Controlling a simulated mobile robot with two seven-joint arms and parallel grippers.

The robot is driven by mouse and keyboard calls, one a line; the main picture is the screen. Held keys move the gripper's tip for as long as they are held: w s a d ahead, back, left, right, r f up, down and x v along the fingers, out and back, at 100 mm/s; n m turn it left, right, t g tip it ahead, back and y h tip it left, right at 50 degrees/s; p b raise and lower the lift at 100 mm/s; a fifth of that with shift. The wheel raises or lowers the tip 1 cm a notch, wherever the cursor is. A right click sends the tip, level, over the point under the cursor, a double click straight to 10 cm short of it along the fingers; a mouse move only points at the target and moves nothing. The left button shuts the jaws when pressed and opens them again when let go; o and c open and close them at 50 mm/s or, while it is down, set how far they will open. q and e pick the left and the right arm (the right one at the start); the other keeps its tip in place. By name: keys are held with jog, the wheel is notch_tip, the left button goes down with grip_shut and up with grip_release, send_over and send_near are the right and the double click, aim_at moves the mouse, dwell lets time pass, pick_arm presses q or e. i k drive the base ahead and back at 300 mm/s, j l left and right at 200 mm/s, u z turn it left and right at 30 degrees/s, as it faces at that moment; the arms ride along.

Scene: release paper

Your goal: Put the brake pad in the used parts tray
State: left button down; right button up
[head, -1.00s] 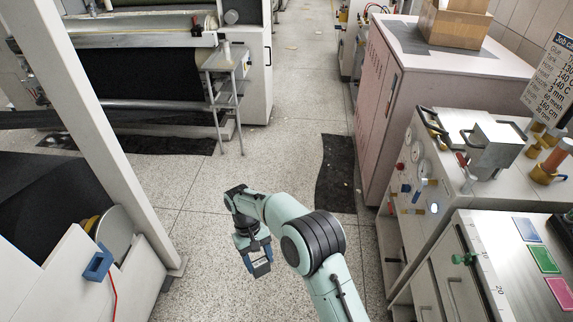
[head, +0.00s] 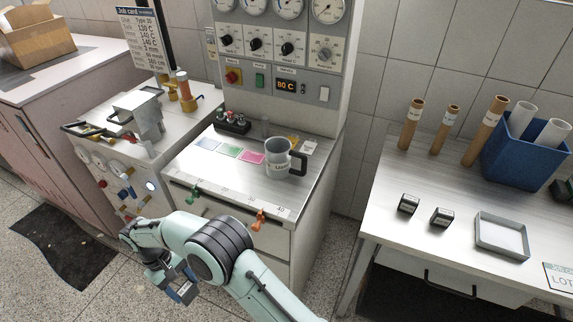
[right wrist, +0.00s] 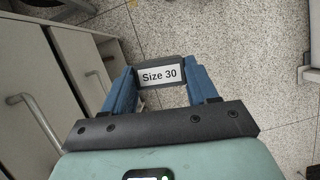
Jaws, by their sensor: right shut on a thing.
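My right gripper (head: 180,286) is low over the floor in front of the cabinets. In the right wrist view its blue fingers (right wrist: 158,88) are shut on a dark block labelled "Size 30" (right wrist: 158,76), which I take to be the brake pad. The block is held clear of any surface. A shallow grey tray (head: 478,237) lies on the right-hand bench, far to the right of my gripper. It looks empty, and I can read no name on it. My left gripper is not in view.
Two small dark labelled blocks (head: 408,203) sit left of the tray on the bench (head: 385,225). Cardboard tubes and a blue bin (head: 520,150) stand behind.

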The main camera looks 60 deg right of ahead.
aim_at(500, 235)
jog(key=k+z, duration=0.15)
jog(key=z, duration=0.25)
jog(key=k+l+z, duration=0.15)
jog(key=z, duration=0.25)
jog(key=k+l+z, duration=0.15)
jog(key=z, duration=0.25)
jog(key=k+l+z, duration=0.35)
jog(key=l+z, duration=0.15)
jog(key=l, duration=0.25)
